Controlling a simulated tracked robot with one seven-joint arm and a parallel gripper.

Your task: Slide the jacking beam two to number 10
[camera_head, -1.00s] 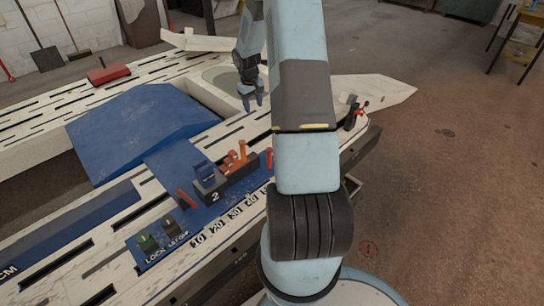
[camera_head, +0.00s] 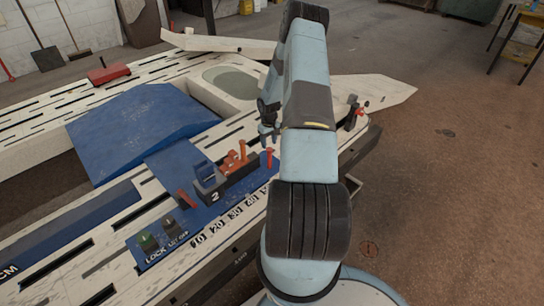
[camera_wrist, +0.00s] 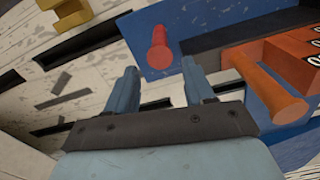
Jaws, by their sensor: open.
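The jacking beam two carriage (camera_head: 215,196), a dark block marked 2 with a blue raised part (camera_head: 206,172), sits on the blue track beside the number row. It stands beyond the 10 and 20 marks in the head view. Orange handles (camera_head: 235,158) stand on its right part; an orange part (camera_wrist: 270,90) fills the right of the wrist view. My gripper (camera_head: 267,138) is open and empty, above the track's right end. In the wrist view its fingers (camera_wrist: 160,92) are apart, with a red peg (camera_wrist: 159,48) beyond the gap.
Red pegs stand at the track's left (camera_head: 187,199) and right (camera_head: 270,158). The number 10 mark (camera_head: 198,240) is at the row's left end. Green and dark knobs (camera_head: 148,241) sit near LOCK. A blue ramp (camera_head: 140,130) lies behind.

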